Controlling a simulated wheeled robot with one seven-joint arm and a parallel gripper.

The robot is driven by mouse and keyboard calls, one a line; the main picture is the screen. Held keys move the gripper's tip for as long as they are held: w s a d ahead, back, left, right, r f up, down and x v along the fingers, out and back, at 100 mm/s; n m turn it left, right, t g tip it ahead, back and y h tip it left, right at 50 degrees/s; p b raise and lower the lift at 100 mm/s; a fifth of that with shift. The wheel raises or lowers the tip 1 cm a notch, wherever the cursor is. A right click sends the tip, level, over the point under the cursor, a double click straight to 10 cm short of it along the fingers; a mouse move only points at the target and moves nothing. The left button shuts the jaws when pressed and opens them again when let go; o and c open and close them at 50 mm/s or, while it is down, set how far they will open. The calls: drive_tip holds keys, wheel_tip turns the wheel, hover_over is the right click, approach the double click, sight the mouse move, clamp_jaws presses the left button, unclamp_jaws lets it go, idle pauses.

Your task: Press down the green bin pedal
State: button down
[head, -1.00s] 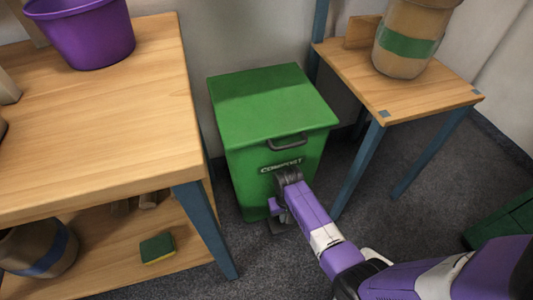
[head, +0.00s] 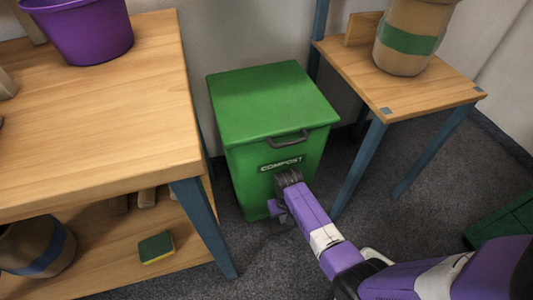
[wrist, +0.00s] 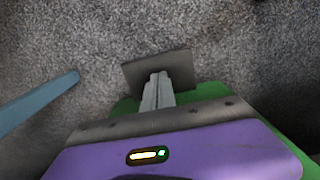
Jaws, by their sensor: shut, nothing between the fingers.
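The green compost bin (head: 265,115) stands on the floor between two tables in the head view, with its lid down. Its label reads COMPOST. In the wrist view the pedal (wrist: 180,63) is a dark flat plate beyond the bin's green edge (wrist: 285,140). My gripper (wrist: 158,78) is shut and empty, with its fingertips over the middle of the pedal. I cannot tell whether they touch it. In the head view my wrist (head: 290,188) is low at the bin's front, and the fingertips and pedal are not clearly visible.
A wooden table (head: 100,110) with a purple bucket (head: 85,28) stands left, with a sponge (head: 156,248) on its lower shelf. A smaller table (head: 425,85) with a jar (head: 408,40) stands right. Grey floor lies open in front of the bin.

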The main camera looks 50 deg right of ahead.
drive_tip(key=shift+f+b, duration=1.15)
drive_tip(key=shift+f, duration=1.25)
wheel_tip(320, 180, up, 9)
drive_tip(key=p, duration=0.9)
drive_tip(key=shift+r, duration=0.15)
